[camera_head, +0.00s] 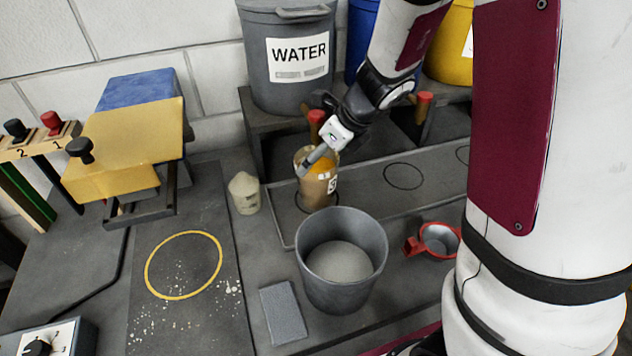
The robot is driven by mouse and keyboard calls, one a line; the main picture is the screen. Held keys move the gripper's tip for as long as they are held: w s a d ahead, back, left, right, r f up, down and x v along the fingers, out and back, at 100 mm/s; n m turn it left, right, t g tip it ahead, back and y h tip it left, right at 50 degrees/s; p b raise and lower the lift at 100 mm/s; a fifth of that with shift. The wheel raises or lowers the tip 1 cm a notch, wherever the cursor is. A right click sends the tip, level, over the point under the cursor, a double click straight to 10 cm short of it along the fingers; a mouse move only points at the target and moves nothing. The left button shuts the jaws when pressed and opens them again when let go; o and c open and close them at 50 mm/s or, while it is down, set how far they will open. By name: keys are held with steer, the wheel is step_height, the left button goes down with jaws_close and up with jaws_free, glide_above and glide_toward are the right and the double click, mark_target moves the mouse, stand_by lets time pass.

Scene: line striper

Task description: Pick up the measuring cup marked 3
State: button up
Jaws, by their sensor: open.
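The measuring cup marked 3 (318,190) is a clear container with tan contents and an orange top area, and it shows part of a white label. It stands upright on a marked circle in the shallow grey tray (375,202), below the shelf. My gripper (312,160) is open at the cup's rim, with one finger reaching down across its upper left side. The other finger is hidden, and I cannot tell whether the gripper touches the cup.
A grey bucket of pale powder (342,262) stands just in front of the cup. A small pale container (244,192) is to the left. A red-handled scoop (438,240) lies right. The WATER bucket (290,85) stands on the shelf above. A grey block (283,312) lies in front.

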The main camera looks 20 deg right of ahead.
steer(key=c, duration=1.7)
steer(key=shift+c, duration=1.3)
steer(key=shift+r, duration=0.15)
